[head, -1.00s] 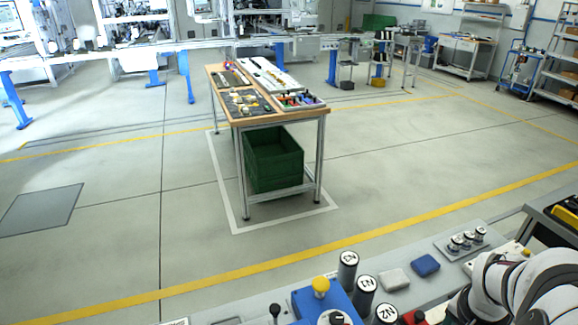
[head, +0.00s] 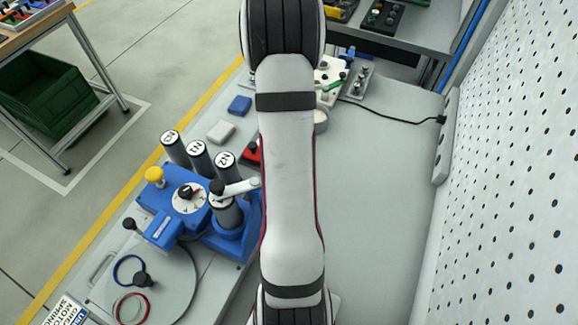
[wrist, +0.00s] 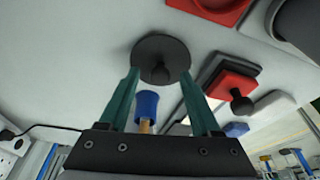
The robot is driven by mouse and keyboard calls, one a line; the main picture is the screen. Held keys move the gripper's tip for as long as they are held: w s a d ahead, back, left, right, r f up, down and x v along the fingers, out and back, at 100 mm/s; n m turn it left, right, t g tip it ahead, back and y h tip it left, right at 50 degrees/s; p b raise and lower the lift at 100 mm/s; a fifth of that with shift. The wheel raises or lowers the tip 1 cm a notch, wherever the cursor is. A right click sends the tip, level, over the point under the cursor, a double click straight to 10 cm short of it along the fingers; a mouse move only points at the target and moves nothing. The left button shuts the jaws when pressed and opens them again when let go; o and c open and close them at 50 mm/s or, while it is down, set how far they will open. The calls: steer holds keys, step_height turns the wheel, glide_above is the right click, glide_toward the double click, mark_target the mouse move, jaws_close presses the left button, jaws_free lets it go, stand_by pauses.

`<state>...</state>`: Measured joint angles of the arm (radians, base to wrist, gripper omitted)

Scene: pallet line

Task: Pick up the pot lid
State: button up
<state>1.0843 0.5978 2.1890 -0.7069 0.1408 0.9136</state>
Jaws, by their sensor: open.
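In the wrist view a dark round disc with a black knob in its middle, which looks like the pot lid (wrist: 158,49), lies on the pale bench top. My gripper (wrist: 158,75) is open, with its two teal fingers apart. The fingertips appear on either side of the knob, but I cannot tell how far they are from it in depth. Nothing shows held between the fingers. In the head view my arm runs down the middle and hides the gripper and this dark disc.
A red block with a black knob (wrist: 235,85) and a blue-capped piece (wrist: 147,104) are near the disc. In the head view a blue fixture (head: 185,208) with dark cylinders stands left of my arm. A perforated white panel (head: 520,170) rises at right; bench beside it is clear.

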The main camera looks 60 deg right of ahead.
steer(key=shift+c, duration=0.3)
jaws_close()
steer(key=shift+r, duration=0.15)
